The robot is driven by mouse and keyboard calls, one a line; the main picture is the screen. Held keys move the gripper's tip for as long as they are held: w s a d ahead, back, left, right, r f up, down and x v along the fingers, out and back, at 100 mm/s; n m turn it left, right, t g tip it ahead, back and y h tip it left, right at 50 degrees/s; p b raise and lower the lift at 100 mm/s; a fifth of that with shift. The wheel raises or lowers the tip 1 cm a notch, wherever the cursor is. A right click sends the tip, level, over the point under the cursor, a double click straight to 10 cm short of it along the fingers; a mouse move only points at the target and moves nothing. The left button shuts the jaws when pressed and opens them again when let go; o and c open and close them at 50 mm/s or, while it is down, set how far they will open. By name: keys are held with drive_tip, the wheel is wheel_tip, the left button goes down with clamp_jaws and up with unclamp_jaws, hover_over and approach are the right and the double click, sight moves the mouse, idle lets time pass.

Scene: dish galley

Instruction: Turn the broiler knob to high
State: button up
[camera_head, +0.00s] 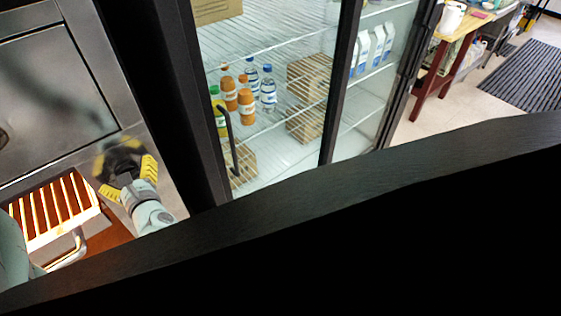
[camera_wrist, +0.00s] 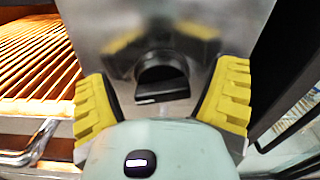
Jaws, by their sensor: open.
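In the wrist view a black knob (camera_wrist: 162,78) stands on a metal panel (camera_wrist: 205,22). A small white mark shows at its lower edge. My gripper (camera_wrist: 165,92) is open, with one yellow-padded finger on each side of the knob. Gaps show between the pads and the knob. In the head view my gripper (camera_head: 125,172) is at the steel panel just right of the glowing broiler (camera_head: 55,212). The knob itself is hidden behind my gripper there. Any setting labels around the knob cannot be read.
The broiler's slatted grate (camera_wrist: 30,62) and a metal bar handle (camera_wrist: 30,148) are close on the left. A glass-door fridge (camera_head: 185,90) with bottles and cartons stands to the right. A wooden table (camera_head: 462,25) and a dark floor mat (camera_head: 520,75) are farther off.

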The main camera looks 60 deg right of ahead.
drive_tip(key=shift+d+r+m+p, duration=0.15)
drive_tip(key=shift+m+p, duration=0.85)
drive_tip(key=shift+p, duration=0.1)
